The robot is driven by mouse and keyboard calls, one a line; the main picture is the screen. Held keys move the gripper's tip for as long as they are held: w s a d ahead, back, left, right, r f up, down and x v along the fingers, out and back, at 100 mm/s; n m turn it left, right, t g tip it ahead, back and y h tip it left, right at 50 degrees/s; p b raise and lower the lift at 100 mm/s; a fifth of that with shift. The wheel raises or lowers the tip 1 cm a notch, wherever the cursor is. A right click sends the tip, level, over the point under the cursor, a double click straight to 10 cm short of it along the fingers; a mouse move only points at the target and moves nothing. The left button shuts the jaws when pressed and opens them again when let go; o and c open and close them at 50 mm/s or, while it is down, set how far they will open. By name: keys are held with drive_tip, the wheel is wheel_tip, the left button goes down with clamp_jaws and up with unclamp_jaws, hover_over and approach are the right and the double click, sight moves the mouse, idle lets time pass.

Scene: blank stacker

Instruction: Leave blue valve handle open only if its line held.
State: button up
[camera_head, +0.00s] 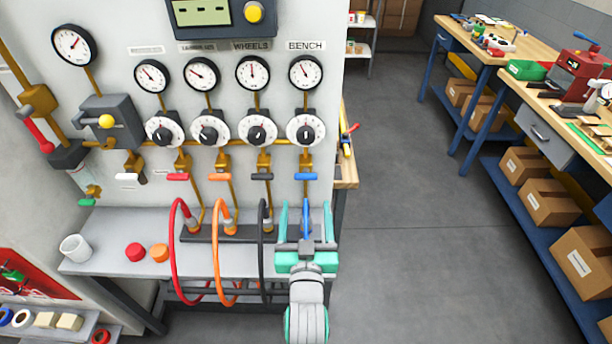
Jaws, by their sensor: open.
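The blue valve handle (307,176) lies horizontally on the rightmost brass line, under the label BENCH. Its round gauge (305,73) and a white-rimmed regulator knob (306,130) sit above it on the panel. The gauge needle is too small to read. A blue hose end (306,212) shows below the handle, partly hidden by my gripper. My gripper (306,208) is open, its teal and grey fingers pointing up the panel below the blue handle. The fingers stand on either side of the blue hose end; I cannot tell whether they touch it.
Red (178,177), orange (219,177) and dark (262,177) handles sit left of the blue one. Red, orange and black hoses hang beside my gripper. A grey shelf (105,225) holds a white cup (76,247) and caps. The floor (410,190) to the right is clear.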

sight(306, 179)
drive_tip(key=w, duration=0.7)
drive_tip(key=w+r, duration=0.1)
drive_tip(key=w, duration=0.3)
drive_tip(key=shift+w, duration=0.25)
drive_tip(key=shift+c, duration=0.3)
drive_tip(key=shift+f, duration=0.1)
drive_tip(key=c, duration=1)
